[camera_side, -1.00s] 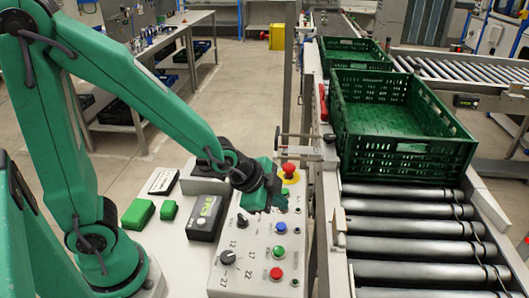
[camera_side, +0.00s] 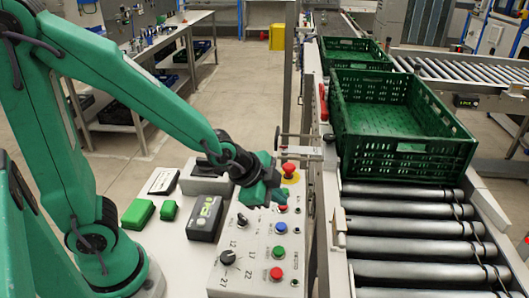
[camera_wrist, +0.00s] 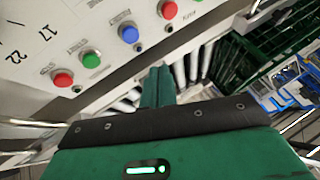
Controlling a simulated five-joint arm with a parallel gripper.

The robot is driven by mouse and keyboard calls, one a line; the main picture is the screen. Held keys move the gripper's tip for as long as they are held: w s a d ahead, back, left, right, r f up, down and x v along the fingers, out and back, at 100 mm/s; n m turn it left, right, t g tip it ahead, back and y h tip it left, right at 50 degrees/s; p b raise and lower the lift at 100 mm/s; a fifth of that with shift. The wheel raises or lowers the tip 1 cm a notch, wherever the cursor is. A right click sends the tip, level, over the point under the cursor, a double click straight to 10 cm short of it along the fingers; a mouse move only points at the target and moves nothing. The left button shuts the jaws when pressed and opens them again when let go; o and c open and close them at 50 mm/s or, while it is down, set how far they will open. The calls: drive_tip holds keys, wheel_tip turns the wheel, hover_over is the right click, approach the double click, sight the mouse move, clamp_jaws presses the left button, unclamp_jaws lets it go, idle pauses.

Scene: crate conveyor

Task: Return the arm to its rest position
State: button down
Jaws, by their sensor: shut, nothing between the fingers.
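My gripper (camera_side: 262,193) is shut and empty, held just above the upper part of the grey control panel (camera_side: 236,258) in the side view. In the wrist view my gripper (camera_wrist: 157,85) shows its green fingers together, with the panel's row of buttons beyond them. Part of the panel's top is hidden behind my gripper.
A green crate (camera_side: 343,125) stands on the roller conveyor (camera_side: 405,250), with another green crate (camera_side: 335,45) behind it. The front rollers are clear.

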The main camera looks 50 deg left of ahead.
drive_tip(key=s+a+r+n+g+y, duration=0.1)
drive_tip(key=s+a+r+n+y, duration=0.1)
drive_tip(key=s+a+r+n, duration=0.7)
drive_tip(key=s+r+n, duration=0.1)
drive_tip(key=s+r, duration=0.2)
drive_tip(key=s, duration=0.1)
drive_tip(key=shift+s+a+n+g, duration=0.15)
drive_tip(key=shift+n+g, duration=0.15)
drive_tip(key=shift+n, duration=0.1)
idle(0.6)
